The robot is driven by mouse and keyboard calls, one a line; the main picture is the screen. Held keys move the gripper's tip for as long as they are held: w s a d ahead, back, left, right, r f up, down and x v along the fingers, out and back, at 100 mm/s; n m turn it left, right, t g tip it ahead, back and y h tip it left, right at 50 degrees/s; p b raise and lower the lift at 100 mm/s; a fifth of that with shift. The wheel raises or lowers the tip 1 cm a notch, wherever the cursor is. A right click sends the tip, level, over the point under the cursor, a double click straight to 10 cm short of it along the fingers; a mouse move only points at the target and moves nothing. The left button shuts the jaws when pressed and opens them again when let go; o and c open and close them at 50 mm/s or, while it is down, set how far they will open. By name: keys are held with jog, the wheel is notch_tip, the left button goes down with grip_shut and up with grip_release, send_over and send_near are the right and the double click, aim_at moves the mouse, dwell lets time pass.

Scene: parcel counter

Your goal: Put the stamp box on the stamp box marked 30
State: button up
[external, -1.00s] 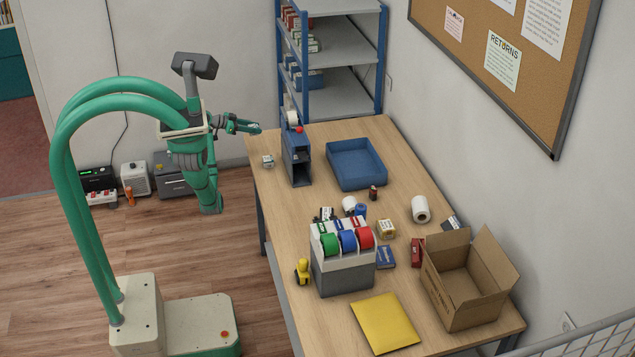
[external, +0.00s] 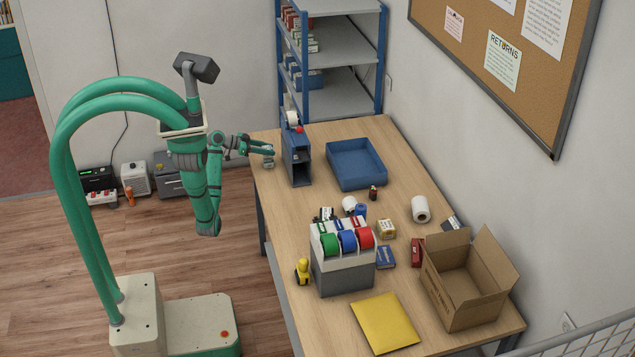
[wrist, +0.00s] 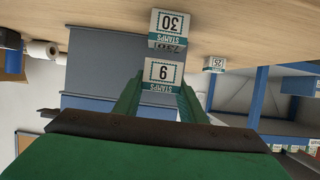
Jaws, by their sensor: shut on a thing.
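My gripper (external: 270,151) is shut on a small white and teal stamp box (wrist: 161,73) with a single digit, a 6 or a 9; the wrist view is upside down. The stamp box marked 30 (wrist: 168,24) stands on the table just beyond and below the held box, its top partly visible. In the external view the box marked 30 (external: 268,165) is small, right under my fingertips near the table's far left edge. I cannot tell whether the two boxes touch.
A blue dispenser (external: 297,165) stands just right of my gripper, with a blue tray (external: 335,182) beyond it. Another stamp box (wrist: 214,64) shows farther back in the wrist view. A tape holder (external: 343,275) and open carton (external: 450,305) occupy the near table.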

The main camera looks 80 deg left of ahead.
jog(key=shift+f, duration=0.9)
jog(key=o, duration=1.1)
jog(key=shift+f, duration=0.1)
jog(key=v, duration=1.2)
jog(key=shift+r, duration=0.2)
